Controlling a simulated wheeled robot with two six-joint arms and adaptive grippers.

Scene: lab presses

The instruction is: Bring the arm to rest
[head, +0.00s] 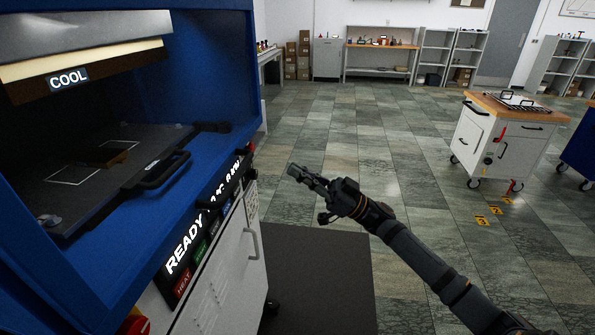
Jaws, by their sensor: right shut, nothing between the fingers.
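My right arm comes in from the lower right, and my right gripper (297,172) is in the middle of the head view. It is shut and empty, held in the air over the floor, apart from the press. The blue press (222,125) stands at the left with its front open. A "COOL" label (68,79) shows on the upper part, and "READY" shows on the front panel (205,225). My left gripper is not in view.
A white wheeled cart (498,147) with a wooden top stands at the right. A dark mat (335,280) lies in front of the press. Shelves and a workbench (380,46) line the far wall. The tiled floor (380,140) between is clear.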

